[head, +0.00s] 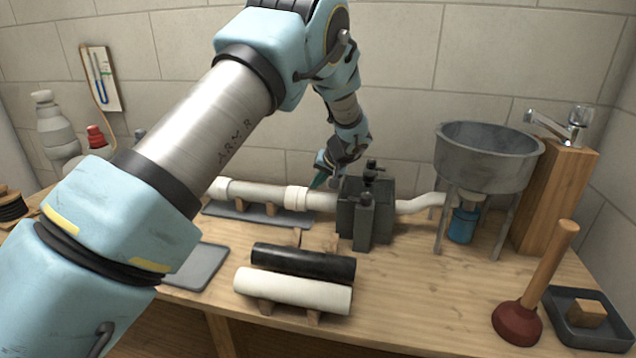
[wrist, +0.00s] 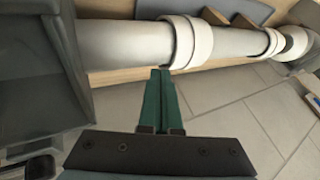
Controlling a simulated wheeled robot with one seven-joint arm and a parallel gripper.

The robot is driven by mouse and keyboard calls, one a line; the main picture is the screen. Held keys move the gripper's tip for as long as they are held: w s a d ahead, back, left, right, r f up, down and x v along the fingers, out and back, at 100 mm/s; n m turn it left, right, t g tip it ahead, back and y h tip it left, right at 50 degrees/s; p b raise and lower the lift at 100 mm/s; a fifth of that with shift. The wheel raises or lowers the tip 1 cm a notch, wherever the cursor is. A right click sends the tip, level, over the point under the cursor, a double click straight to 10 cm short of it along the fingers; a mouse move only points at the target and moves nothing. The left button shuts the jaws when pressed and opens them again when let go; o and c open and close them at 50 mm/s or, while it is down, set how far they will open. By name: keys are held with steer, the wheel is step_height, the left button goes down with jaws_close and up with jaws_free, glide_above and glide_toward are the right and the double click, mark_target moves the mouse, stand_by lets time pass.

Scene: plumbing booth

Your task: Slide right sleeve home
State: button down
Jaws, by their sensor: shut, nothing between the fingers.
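A white pipe (head: 262,193) lies level on the bench, left of a dark grey clamp block (head: 347,215). The right sleeve (head: 297,198), a wider white collar, sits around it a little left of the block. In the wrist view the same sleeve (wrist: 190,42) shows a raised rim. A second collar (head: 223,188) is at the pipe's left end. My gripper (head: 317,184) is behind the pipe, between sleeve and block. Its green fingers (wrist: 160,72) are shut and empty, tips close to the sleeve's block-side edge; I cannot tell whether they touch.
A metal basin (head: 487,158) on legs and a wooden post with a tap (head: 560,195) stand at the right. Black (head: 303,262) and white (head: 293,291) tubes lie in front. A plunger (head: 520,318) and tray (head: 562,333) are front right. Bare bench lies between tubes and plunger.

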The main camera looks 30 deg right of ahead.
steer(key=shift+w+a+f+b, duration=0.2)
steer(key=shift+w+a+b, duration=0.5)
steer(key=shift+b, duration=0.25)
steer(key=shift+a+r, duration=0.15)
steer(key=shift+a, duration=0.05)
